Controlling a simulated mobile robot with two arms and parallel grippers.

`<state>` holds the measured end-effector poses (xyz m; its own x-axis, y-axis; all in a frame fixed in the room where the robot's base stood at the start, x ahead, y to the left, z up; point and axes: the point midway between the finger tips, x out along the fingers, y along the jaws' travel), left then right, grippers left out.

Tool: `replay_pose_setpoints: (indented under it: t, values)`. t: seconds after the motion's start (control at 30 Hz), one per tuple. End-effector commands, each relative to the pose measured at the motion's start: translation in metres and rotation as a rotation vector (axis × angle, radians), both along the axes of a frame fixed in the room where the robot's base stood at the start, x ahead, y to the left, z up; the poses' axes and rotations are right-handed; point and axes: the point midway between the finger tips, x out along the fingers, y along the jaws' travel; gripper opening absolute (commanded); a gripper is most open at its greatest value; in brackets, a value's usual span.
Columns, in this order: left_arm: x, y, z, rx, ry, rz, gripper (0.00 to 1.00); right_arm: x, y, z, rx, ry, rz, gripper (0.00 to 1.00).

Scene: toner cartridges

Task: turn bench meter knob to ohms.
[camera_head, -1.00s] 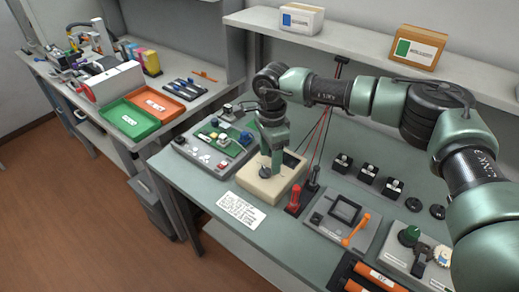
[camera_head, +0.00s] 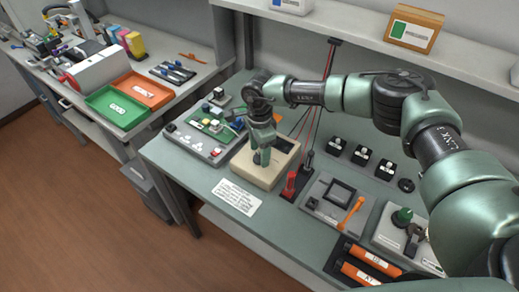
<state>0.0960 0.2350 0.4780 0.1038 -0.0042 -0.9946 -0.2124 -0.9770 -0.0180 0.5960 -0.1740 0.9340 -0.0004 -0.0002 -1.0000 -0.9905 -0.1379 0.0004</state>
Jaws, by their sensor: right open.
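The bench meter (camera_head: 242,168) is a cream box with a dark display panel on its top, standing on the grey-green bench. Its knob is hidden under my right gripper (camera_head: 262,160), which points down at the top of the meter from above. The gripper is open, with its fingertips at the knob's place; I cannot tell whether they touch it. The meter's markings are too small to read. My left gripper is not in view.
A circuit board fixture (camera_head: 205,132) stands left of the meter. Red and black probes (camera_head: 289,185) stand close on its right, with cables rising behind. A device with an orange lever (camera_head: 350,215) is further right. A white label sheet (camera_head: 236,196) lies in front.

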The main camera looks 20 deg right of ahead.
Motion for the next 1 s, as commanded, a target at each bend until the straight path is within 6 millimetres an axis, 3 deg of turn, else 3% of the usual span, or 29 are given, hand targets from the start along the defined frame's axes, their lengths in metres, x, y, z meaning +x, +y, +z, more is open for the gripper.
replay_pose_setpoints:
  t: [0.1,0.13,0.3,0.33,0.67,1.0]
  values:
    - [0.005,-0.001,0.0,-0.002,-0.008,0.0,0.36,0.0,0.0,0.0,0.0,0.0,0.0,0.58]
    - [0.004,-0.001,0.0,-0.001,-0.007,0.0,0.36,0.0,0.0,0.0,0.0,0.0,0.0,0.53]
    - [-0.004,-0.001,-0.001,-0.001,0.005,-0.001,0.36,0.0,0.0,0.0,0.0,0.0,0.0,0.05]
    - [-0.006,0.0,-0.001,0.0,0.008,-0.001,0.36,0.0,0.0,0.0,0.0,0.0,0.0,0.0]
    - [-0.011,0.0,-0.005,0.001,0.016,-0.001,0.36,0.0,0.0,-0.001,0.001,-0.001,-0.042,0.0]
    - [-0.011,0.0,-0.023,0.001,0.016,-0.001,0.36,0.0,0.001,-0.002,0.002,-0.001,-0.269,0.0]
